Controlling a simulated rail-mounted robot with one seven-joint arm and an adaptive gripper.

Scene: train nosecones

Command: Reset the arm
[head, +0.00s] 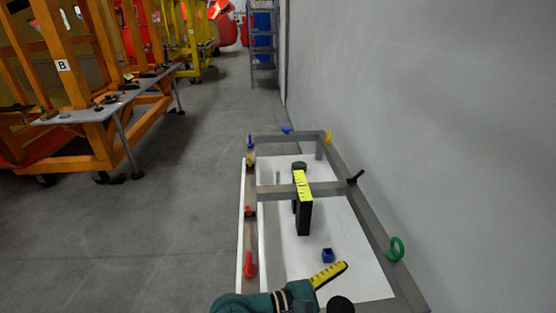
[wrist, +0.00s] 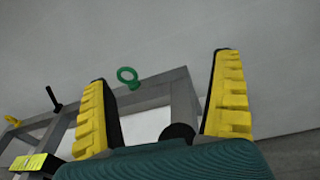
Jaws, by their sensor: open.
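My gripper (wrist: 162,72) is open in the wrist view, its two yellow-padded fingers spread wide on a teal body. Nothing is held between the fingertips; grey wall, part of a grey frame and a green ring (wrist: 127,76) show behind the gap. A dark round shape (wrist: 178,132) shows low between the fingers; I cannot tell what it is. In the head view, my teal gripper and one yellow finger (head: 329,274) show at the bottom edge, at the near end of the frame. The rest of the arm is mostly out of view.
A grey frame cart (head: 375,240) with a white panel stands beside the wall. It carries a black block with a yellow top (head: 304,215), a small blue block (head: 327,255), the green ring, a red handle (head: 250,264) and a black handle (head: 355,177). Floor left is clear; orange stands (head: 105,135) stand beyond.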

